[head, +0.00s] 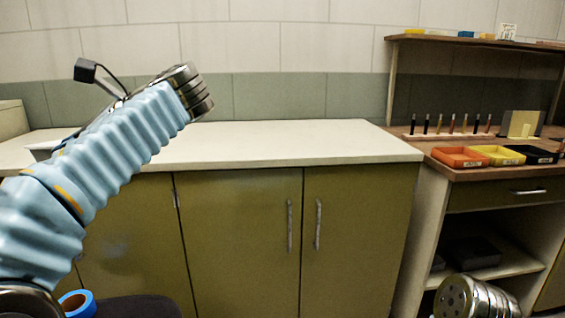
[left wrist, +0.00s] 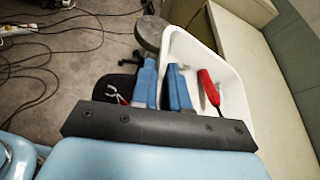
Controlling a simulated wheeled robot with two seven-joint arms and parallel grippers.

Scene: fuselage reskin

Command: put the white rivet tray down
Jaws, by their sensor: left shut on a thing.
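The white rivet tray (left wrist: 236,104) fills the middle right of the left wrist view, with a red-handled tool (left wrist: 209,88) in it. My left gripper (left wrist: 162,84) has its blue fingers shut on the tray's near left wall. The tray lies alongside the edge of the pale counter (left wrist: 262,90); I cannot tell whether it rests on it. In the head view a small piece of the tray (head: 42,149) shows at the counter's left end, behind my left arm. That arm hides the gripper there. My right gripper is out of view; only a metal part of my right arm shows, low right.
The counter (head: 290,140) is bare from its middle to its right end. A workbench on the right holds orange (head: 460,157), yellow (head: 498,155) and black bins. A blue tape roll (head: 77,303) is low left. Cables (left wrist: 60,45) lie on the floor.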

